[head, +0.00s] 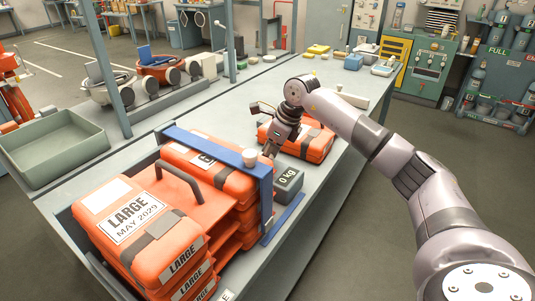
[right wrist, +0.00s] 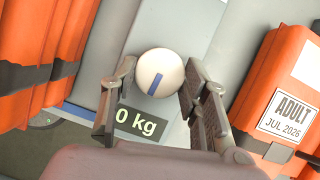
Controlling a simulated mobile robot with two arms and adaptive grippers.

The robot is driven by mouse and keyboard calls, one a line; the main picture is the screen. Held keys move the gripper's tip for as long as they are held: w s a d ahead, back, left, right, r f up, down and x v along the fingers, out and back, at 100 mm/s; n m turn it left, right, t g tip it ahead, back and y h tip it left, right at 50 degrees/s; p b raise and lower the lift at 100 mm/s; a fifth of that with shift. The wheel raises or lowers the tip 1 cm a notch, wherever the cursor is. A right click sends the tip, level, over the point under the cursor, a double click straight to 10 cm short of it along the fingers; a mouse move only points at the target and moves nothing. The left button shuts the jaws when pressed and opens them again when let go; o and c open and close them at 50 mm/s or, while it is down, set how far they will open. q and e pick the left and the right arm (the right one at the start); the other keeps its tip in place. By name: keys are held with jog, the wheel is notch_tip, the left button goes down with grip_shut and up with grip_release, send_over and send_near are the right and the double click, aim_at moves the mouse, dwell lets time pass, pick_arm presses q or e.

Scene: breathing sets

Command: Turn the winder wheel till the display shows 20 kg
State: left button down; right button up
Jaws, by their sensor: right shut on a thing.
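The winder wheel (right wrist: 150,62) is a white round knob with a blue stripe in the right wrist view. My right gripper (right wrist: 158,73) has one finger on each side of it and is shut on it. The grey display box (head: 288,182) reads 0 kg, and its display (right wrist: 139,124) shows the same just below the wheel in the wrist view. In the head view my right gripper (head: 269,150) points down by the blue frame, beside the display box. My left gripper is not in view.
Orange cases marked LARGE (head: 150,225) are stacked by the blue frame (head: 266,205). An orange ADULT case (right wrist: 290,95) lies to the right of the wheel. A green tray (head: 50,150) stands at the left. The bench's middle (head: 220,105) has free room.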

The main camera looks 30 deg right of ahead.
jog(key=m+h, duration=0.1)
jog(key=m, duration=0.1)
jog(key=m+t, duration=0.1)
jog(key=m, duration=0.1)
jog(key=shift+a+m+h, duration=0.15)
jog(key=shift+m+h, duration=0.25)
jog(key=m+h, duration=0.1)
jog(key=m, duration=0.4)
jog(key=shift+a+h, duration=0.15)
jog(key=shift+h, duration=0.25)
jog(key=o, duration=1.1)
jog(key=shift+o, duration=0.2)
jog(key=shift+r, duration=0.1)
jog(key=v, duration=1.1)
jog(key=shift+r, duration=0.4)
jog(key=shift+s+a, duration=0.1)
